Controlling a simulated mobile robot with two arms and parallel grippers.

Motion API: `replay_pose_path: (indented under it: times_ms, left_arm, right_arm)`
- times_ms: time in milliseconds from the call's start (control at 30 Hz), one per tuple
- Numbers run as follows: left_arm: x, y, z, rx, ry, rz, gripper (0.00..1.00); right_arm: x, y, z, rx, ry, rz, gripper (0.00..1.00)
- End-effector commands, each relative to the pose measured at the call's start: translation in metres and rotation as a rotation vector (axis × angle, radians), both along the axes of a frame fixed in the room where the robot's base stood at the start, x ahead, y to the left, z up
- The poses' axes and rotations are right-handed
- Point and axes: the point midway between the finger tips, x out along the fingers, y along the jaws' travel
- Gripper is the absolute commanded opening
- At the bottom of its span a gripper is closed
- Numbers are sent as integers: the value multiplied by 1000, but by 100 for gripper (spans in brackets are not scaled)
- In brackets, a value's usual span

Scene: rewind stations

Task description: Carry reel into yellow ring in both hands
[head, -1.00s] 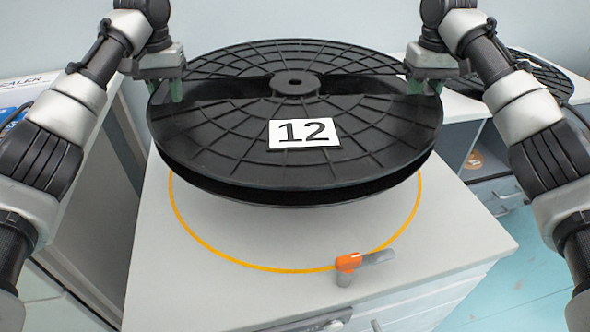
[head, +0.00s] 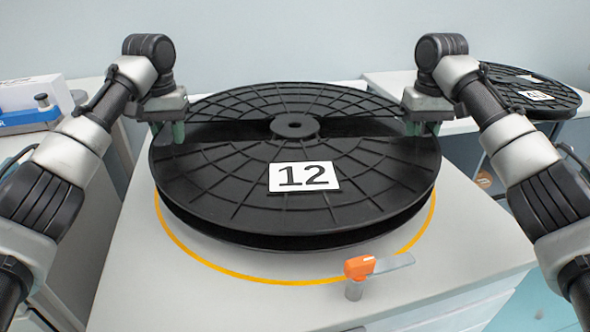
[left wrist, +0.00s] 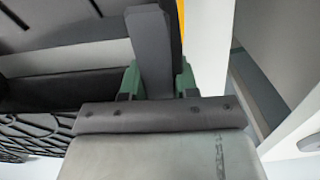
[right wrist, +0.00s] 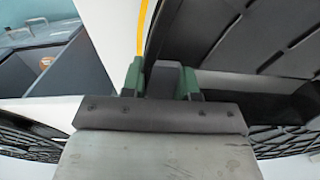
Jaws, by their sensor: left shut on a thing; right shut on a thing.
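The large black reel (head: 298,152) carries a white label reading 12 and lies level over the white station top. The yellow ring (head: 270,281) is marked on that top; its front and side arcs show around the reel, and the back is hidden. My left gripper (head: 168,133) is shut on the reel's left side; the left wrist view shows its green fingers around a dark bar (left wrist: 155,50). My right gripper (head: 424,127) is shut on the right side, its fingers around a similar bar (right wrist: 163,80). I cannot tell whether the reel touches the top.
Another black reel (head: 530,90) lies on a table at the back right. A white and blue box (head: 30,110) stands at the back left.

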Motion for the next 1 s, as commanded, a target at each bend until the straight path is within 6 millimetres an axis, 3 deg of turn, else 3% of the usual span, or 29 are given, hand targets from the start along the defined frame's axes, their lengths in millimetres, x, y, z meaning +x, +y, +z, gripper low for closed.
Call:
replay_pose_path:
  times_ms: [467,1000]
  left_arm:
    - [0,-2,-3,-2,-3,-3,0]
    - [0,-2,-32,-2,-3,-3,0]
  right_arm:
    - [0,2,-3,2,-3,5,0]
    - [0,2,-32,2,-3,5,0]
